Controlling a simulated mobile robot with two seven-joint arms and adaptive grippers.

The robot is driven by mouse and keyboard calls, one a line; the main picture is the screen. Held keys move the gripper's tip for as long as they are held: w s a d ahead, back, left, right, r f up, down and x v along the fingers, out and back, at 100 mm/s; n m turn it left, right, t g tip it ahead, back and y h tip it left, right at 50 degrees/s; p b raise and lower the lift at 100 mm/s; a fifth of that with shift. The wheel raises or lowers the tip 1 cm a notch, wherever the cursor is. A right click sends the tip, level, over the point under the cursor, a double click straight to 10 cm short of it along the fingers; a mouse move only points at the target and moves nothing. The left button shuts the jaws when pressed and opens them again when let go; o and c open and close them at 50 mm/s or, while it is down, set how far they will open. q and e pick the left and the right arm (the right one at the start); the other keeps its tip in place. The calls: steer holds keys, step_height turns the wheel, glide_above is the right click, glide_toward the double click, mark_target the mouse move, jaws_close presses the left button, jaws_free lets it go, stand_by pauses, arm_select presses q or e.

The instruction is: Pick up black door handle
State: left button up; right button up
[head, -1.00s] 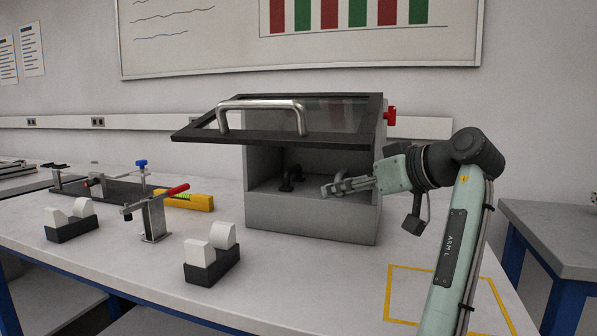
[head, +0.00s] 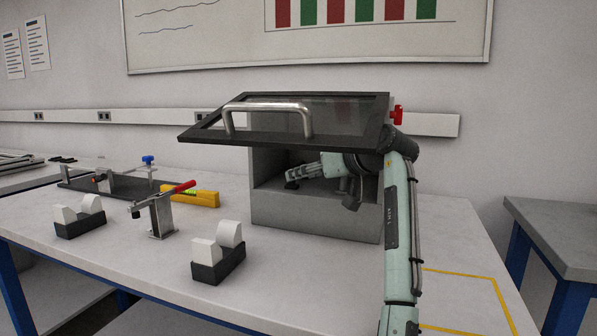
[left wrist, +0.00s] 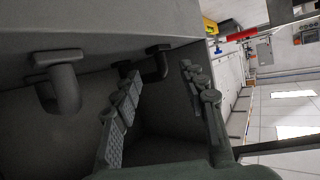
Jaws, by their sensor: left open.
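The black door handle (left wrist: 160,64) shows in the left wrist view, a dark bent bar inside the grey box, just beyond my fingertips. In the head view only a dark bit of it (head: 291,185) shows beside my fingers. My left gripper (head: 290,175) reaches through the box's open front, under the raised lid. It is open and empty; its two fingers (left wrist: 158,78) are apart, with the handle seen in the gap between the tips. A second, greyer bent handle (left wrist: 64,88) is left of the fingers. My right gripper is not in view.
The grey box (head: 310,215) has a raised black-framed lid (head: 345,140) with a metal bar handle (head: 265,106) close above my arm. A red knob (head: 397,115) is at its right. Tape dispensers (head: 218,255) and a toggle clamp (head: 160,212) stand left. Yellow tape outlines clear table at right.

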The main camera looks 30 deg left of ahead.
mark_target(296, 186)
arm_select(q)
steer(key=shift+x, duration=1.95)
steer(key=shift+f, duration=0.1)
jaws_close()
